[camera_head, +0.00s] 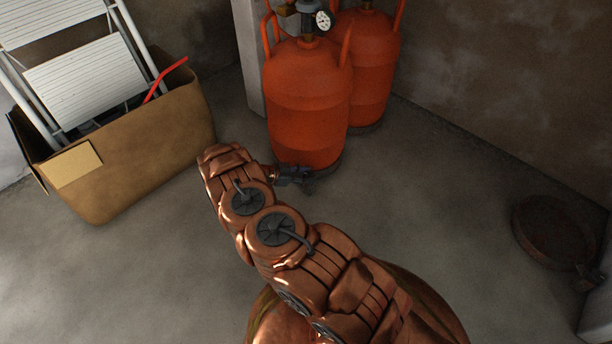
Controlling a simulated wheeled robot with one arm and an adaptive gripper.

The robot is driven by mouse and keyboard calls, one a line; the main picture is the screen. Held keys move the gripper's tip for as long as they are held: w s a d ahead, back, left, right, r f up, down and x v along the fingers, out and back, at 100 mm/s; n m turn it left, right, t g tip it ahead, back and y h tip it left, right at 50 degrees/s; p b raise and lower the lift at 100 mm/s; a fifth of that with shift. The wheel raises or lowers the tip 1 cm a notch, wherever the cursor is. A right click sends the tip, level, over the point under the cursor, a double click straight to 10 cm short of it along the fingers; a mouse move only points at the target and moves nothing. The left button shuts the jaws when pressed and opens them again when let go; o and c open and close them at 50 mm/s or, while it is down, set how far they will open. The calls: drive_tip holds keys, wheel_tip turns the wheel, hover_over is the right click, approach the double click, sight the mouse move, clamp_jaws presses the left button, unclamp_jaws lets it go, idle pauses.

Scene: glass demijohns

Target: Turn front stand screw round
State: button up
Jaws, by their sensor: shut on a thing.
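My gripper (296,174) is small and dark in the head view, at the end of my copper-coloured arm. It sits low at the front foot of the nearer orange gas cylinder (308,105). A dark stand (312,186) shows under that cylinder, just beyond the fingers. The jaws are shut on the front stand screw at the stand's near edge. The screw itself is hidden by the fingers and too small to make out, so I cannot tell how far it is turned.
A second orange cylinder (375,70) stands close behind. A pressure gauge (324,20) tops the front one. A cardboard box (140,150) holding a white stepladder (85,85) and a red bar (165,78) is at left. A round dark lid (558,232) lies right. Floor between is clear.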

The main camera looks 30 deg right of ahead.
drive_tip(key=shift+d+r+m+g, duration=0.1)
drive_tip(key=shift+d+m+g, duration=0.15)
drive_tip(key=shift+m+g, duration=0.3)
drive_tip(key=o, duration=1)
drive_tip(key=shift+c, duration=0.2)
drive_tip(key=shift+o, duration=0.9)
drive_tip(key=shift+a, duration=0.1)
drive_tip(key=v, duration=1.2)
drive_tip(key=shift+w+r, duration=0.1)
